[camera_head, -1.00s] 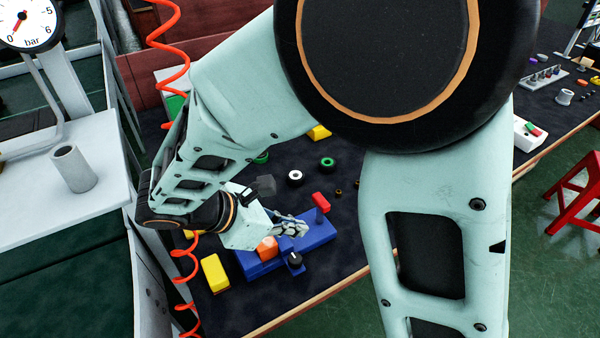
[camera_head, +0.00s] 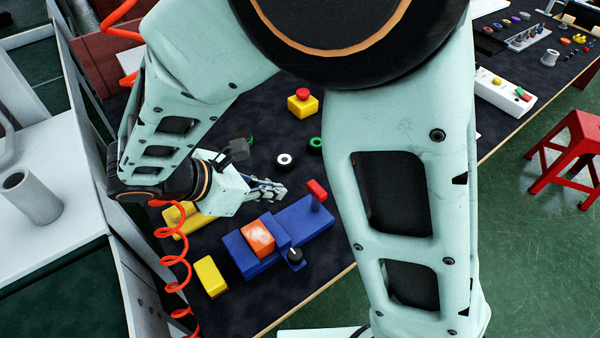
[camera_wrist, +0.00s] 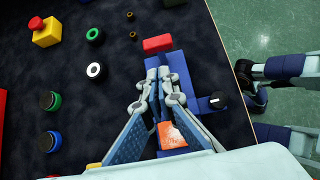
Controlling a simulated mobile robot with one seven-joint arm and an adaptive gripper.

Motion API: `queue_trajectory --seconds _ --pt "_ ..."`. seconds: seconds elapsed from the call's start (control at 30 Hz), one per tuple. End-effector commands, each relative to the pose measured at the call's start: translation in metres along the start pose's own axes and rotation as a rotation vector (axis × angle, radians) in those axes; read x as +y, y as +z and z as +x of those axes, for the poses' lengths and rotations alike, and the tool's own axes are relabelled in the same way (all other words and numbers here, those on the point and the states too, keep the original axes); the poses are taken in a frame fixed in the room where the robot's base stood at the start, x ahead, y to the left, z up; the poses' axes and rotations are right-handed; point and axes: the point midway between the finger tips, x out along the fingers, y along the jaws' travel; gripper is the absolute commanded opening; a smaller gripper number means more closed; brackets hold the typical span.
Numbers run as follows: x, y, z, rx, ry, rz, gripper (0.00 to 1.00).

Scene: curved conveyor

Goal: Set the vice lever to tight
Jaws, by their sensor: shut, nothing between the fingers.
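The blue vice (camera_head: 307,220) lies near the table's front edge, with an orange block (camera_head: 258,237) between its jaws. A red handle (camera_head: 316,190) stands up at its right end. A black knob with a pale mark (camera_head: 295,256) sits on its front side and also shows in the wrist view (camera_wrist: 218,99). My gripper (camera_head: 280,190) is shut and empty, behind the vice and left of the red handle in the head view. In the wrist view its fingertips (camera_wrist: 158,68) are just short of the red handle (camera_wrist: 158,43) and hide part of the vice.
A yellow block (camera_head: 210,276) lies left of the vice. White (camera_head: 284,160) and green (camera_head: 316,144) rings and a red-topped yellow button box (camera_head: 302,102) lie behind. A red stool (camera_head: 572,155) stands off the table at right. Dark tabletop behind the vice is partly clear.

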Motion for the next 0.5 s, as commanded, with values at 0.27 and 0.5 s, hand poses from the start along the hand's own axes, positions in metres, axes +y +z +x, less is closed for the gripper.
queue_trajectory --seconds 0.27,0.5 --pt "-0.001 0.0 0.019 -0.001 -0.004 -0.001 0.0" --pt "-0.001 -0.001 0.063 0.0 -0.005 -0.001 0.0"
